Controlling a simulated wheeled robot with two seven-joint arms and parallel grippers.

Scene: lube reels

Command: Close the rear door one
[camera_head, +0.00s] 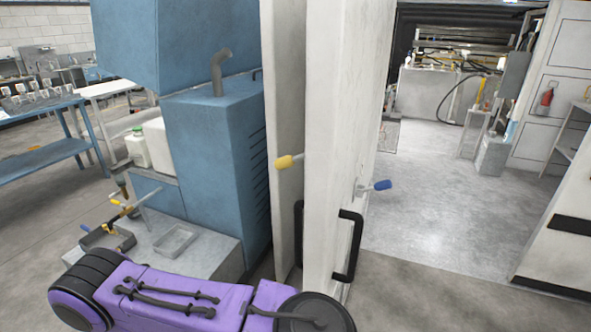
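Two tall white door panels stand upright, close together, in the middle of the head view. The left panel (283,100) is narrow in view; the right panel (340,90) is in front of it and wider. The right panel carries a blue-tipped lever (375,187) and a black pull handle (350,246). Another black handle (299,232) is partly hidden behind it. I cannot tell which panel is rear door one. My purple arm crosses the bottom left, below the panels. Neither gripper shows.
A blue machine cabinet (215,150) stands directly left of the panels, with white jugs (158,140) and a grey ledge (175,240) beside it. A blue workbench (45,153) is far left. Open concrete floor (450,190) lies to the right, before a white cabinet (566,215).

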